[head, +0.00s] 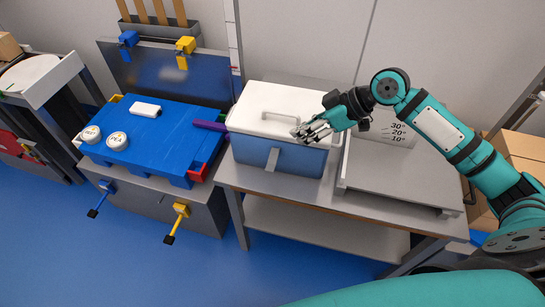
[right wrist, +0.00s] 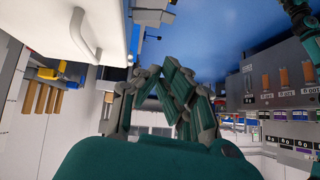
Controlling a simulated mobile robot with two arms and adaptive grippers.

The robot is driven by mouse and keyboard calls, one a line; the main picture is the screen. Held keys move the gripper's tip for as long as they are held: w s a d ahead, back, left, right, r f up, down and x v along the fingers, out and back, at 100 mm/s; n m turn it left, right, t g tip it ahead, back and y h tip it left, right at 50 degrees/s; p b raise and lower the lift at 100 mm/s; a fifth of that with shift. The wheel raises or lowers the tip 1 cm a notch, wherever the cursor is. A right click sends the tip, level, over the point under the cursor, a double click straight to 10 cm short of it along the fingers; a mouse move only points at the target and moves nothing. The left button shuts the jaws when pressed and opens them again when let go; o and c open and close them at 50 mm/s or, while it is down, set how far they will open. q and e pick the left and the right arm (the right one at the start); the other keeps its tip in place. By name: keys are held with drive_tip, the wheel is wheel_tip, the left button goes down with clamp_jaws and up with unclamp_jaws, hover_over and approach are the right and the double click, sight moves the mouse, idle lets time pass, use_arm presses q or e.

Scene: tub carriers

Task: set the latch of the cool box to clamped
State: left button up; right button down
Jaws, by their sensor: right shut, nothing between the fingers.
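The cool box (head: 308,160) has a blue body and a white lid with a bar handle, and stands on a grey bench. Its lid looks closed. The grey latch (head: 272,159) is a short strap on the front face below the lid rim; I cannot tell whether it is clamped. My right gripper (head: 308,133) is shut and empty, by the lid's front right part, to the right of and above the latch. In the right wrist view its fingers (right wrist: 168,70) are together, and the white lid (right wrist: 50,25) with its handle is at upper left. My left gripper is not in view.
Left of the box, a blue tub carrier (head: 165,140) holds white tubs, with a purple bar (head: 210,126) reaching toward the box. Right of it is a grey tray (head: 400,185) with an angle sign (head: 398,132). The floor in front is clear.

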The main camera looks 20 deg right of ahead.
idle(0.3)
drive_tip(key=p, duration=0.2)
hover_over(272, 167)
drive_tip(key=f, duration=0.7)
drive_tip(key=shift+w+f, duration=0.15)
drive_tip(key=shift+w, duration=0.1)
drive_tip(key=shift+s+d+f+p, duration=0.15)
drive_tip(key=shift+f+p, duration=0.25)
drive_tip(key=shift+f, duration=0.85)
drive_tip(key=shift+s+f, duration=0.1)
drive_tip(key=shift+f, duration=0.55)
